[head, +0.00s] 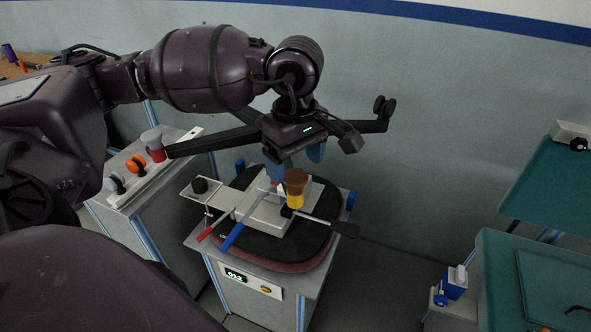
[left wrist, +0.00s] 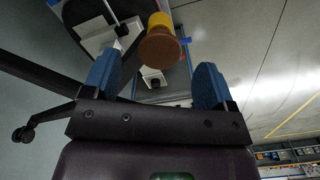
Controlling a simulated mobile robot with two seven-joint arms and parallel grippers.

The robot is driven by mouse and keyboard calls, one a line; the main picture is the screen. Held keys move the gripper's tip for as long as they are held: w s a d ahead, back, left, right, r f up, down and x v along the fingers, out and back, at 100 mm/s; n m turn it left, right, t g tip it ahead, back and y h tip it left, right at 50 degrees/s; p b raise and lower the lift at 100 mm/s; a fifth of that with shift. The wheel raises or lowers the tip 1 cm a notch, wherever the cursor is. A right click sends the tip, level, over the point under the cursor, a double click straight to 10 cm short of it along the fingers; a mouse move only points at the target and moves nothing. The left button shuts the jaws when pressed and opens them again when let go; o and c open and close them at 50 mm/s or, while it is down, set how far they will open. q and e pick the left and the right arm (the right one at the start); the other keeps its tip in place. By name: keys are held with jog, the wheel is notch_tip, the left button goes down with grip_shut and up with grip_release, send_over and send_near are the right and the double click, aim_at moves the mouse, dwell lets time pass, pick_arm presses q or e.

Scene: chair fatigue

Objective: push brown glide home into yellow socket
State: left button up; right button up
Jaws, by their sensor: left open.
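The brown glide (head: 295,178) sits on top of the yellow socket (head: 295,201), which stands upright on a pale block. My left gripper (head: 295,168) is over it, with its blue fingers spread apart. In the left wrist view the brown glide (left wrist: 160,50) shows between and beyond the fingertips of my left gripper (left wrist: 156,62), touching neither finger as far as I can see. The yellow socket (left wrist: 159,20) is partly hidden behind the glide there. How deep the glide sits in the socket I cannot tell. My right gripper is out of view.
The pale block (head: 262,215) rests on a dark padded seat (head: 300,240) on a cart. Red-, blue- and black-handled levers stick out around it. A side cart with orange knobs (head: 136,165) stands left. Teal-topped tables (head: 545,280) stand right, with floor between.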

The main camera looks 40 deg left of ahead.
aim_at(296, 177)
pick_arm(q)
notch_tip(296, 177, up, 6)
jog(key=shift+r, duration=0.95)
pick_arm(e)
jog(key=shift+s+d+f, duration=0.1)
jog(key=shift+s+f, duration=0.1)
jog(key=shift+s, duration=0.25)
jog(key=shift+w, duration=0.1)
